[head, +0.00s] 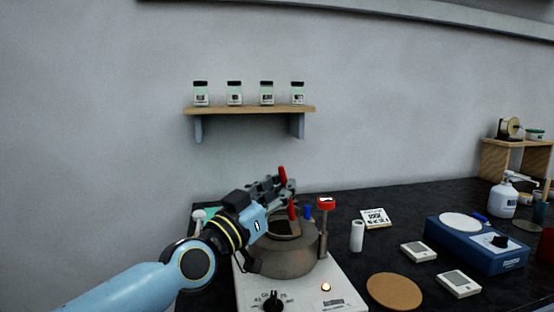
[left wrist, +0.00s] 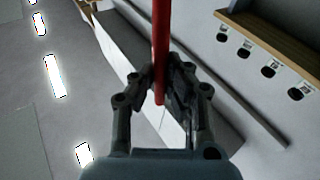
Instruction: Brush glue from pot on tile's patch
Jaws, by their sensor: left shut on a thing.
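My left gripper (head: 280,189) is shut on a red-handled brush (head: 283,175), held roughly upright above the pot. The red handle (left wrist: 161,50) also shows between the fingers (left wrist: 163,90) in the left wrist view. The brown round pot (head: 285,262) stands on a white hot plate (head: 248,291). The brush's lower end is over the pot's opening; I cannot tell whether the tip is inside. Two white square pieces with grey patches, one nearer the pot (head: 418,252) and one nearer the front (head: 459,284), lie to the right; either could be the tile. My right gripper is out of view.
A post with a red top (head: 325,203) stands at the pot's right side. A white cylinder (head: 357,236), a printed card (head: 374,217), a cork disc (head: 394,291) and a blue device (head: 477,248) are farther right. A wall shelf (head: 250,110) holds several jars.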

